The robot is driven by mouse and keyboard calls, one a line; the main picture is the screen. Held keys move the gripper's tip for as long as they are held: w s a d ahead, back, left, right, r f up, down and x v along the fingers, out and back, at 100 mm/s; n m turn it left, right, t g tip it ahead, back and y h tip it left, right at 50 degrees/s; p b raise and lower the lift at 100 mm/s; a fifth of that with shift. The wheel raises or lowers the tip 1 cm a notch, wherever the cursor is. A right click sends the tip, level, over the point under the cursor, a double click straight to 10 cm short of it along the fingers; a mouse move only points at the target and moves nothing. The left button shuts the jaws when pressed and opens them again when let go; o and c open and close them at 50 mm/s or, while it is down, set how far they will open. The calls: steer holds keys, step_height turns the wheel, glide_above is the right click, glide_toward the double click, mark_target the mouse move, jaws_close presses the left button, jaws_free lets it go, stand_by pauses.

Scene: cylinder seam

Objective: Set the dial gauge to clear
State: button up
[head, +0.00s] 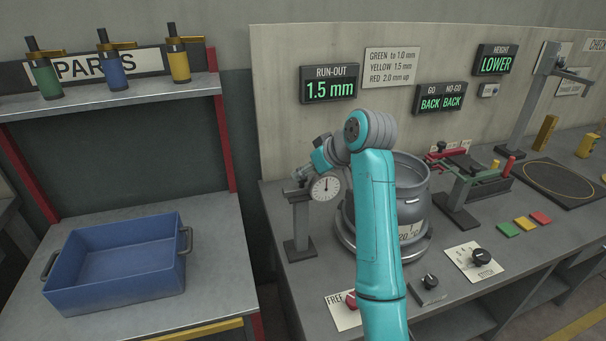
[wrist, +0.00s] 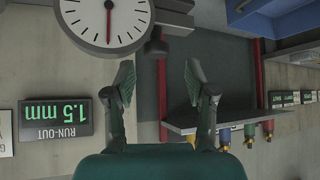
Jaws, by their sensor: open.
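The dial gauge (head: 325,187) has a round white face and sits on a grey stand (head: 301,222) beside the grey cylinder (head: 412,180). Its needle points about straight up in the head view. In the wrist view, which is upside down, the dial gauge (wrist: 105,14) is at the top left, partly cut off. My gripper (wrist: 160,80) is open and empty, with its fingers apart and short of the gauge in the picture. In the head view my arm hides part of the cylinder, and the gripper's fingers are hard to make out just above the gauge.
The run-out display (head: 329,84) reads 1.5 mm. A FREE plate with a red switch (head: 351,300) lies at the bench front. A STITCH knob (head: 481,257) and a smaller black knob (head: 430,281) are to its right. A blue bin (head: 120,268) stands on the left table.

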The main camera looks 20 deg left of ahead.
steer(key=v, duration=0.8)
